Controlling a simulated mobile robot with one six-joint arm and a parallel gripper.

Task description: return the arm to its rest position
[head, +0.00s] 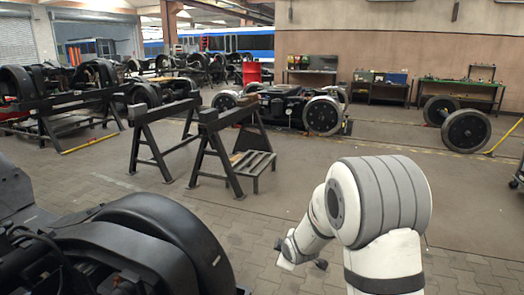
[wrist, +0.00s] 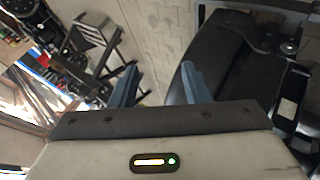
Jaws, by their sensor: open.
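My gripper (wrist: 160,85) shows in the wrist view with its two blue-grey fingers apart and nothing between them. Paved floor shows behind the gap. In the head view my white arm is bent at the lower right, its large grey-banded joint raised and its far end lower and to the left. The fingers cannot be made out clearly there. A black bogie (head: 150,235) fills the lower left of the head view. A dark bogie part (wrist: 235,60) lies right of the fingers in the wrist view, apparently apart from them.
Black trestles (head: 222,150) stand left of centre, with a small pallet-like stand (head: 250,165) beside them. A wheeled bogie (head: 300,112) stands behind. A loose wheelset (head: 462,128) and workbenches (head: 455,92) are at the right. Paved floor (head: 290,190) between is clear.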

